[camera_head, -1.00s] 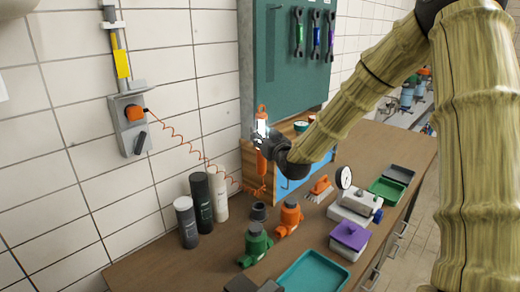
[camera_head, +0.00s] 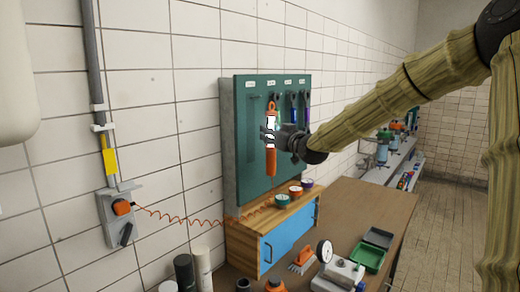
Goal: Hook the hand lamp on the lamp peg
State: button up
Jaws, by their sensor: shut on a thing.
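The hand lamp (camera_head: 271,162) is upright, with an orange handle below, a lit white middle and an orange hook at its top. My gripper (camera_head: 274,134) is shut on the lamp around its lit middle, reaching in from the right. The lamp is in front of the green tool board (camera_head: 236,150), with its hook near the height of the hanging tools. I cannot make out the lamp peg or tell whether the hook touches anything. A coiled orange cord (camera_head: 180,216) runs from the wall socket box (camera_head: 118,216) towards the lamp's side of the bench.
Below stands a wooden cabinet with a blue door (camera_head: 290,243), with several small coloured cups (camera_head: 282,198) on top. A gauge (camera_head: 324,252) and trays (camera_head: 368,258) are on the bench.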

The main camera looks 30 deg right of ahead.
aim_at(252, 122)
notch_tip(252, 122, up, 4)
jog(key=d+p, duration=0.1)
jog(key=d, duration=0.1)
jog(key=shift+w+a+f+p, duration=0.15)
jog(key=shift+w+a+p, duration=0.2)
jog(key=shift+w, duration=0.85)
jog(key=shift+w+a+f+p, duration=0.15)
jog(key=shift+w+a, duration=0.35)
jog(key=shift+w, duration=0.65)
jog(key=shift+w+a+f+p, duration=0.1)
jog(key=shift+w+a+p, duration=0.25)
jog(key=shift+w, duration=0.85)
jog(key=shift+w+a+f, duration=0.15)
jog(key=shift+w, duration=0.15)
jog(key=shift+f+b, duration=0.1)
jog(key=shift+b, duration=0.4)
jog(key=shift+a+b, duration=0.2)
jog(key=shift+b, duration=0.15)
jog(key=shift+o, duration=0.5)
jog(key=shift+w+a+f, duration=0.1)
jog(key=shift+a+f, duration=0.05)
jog(key=shift+f, duration=0.05)
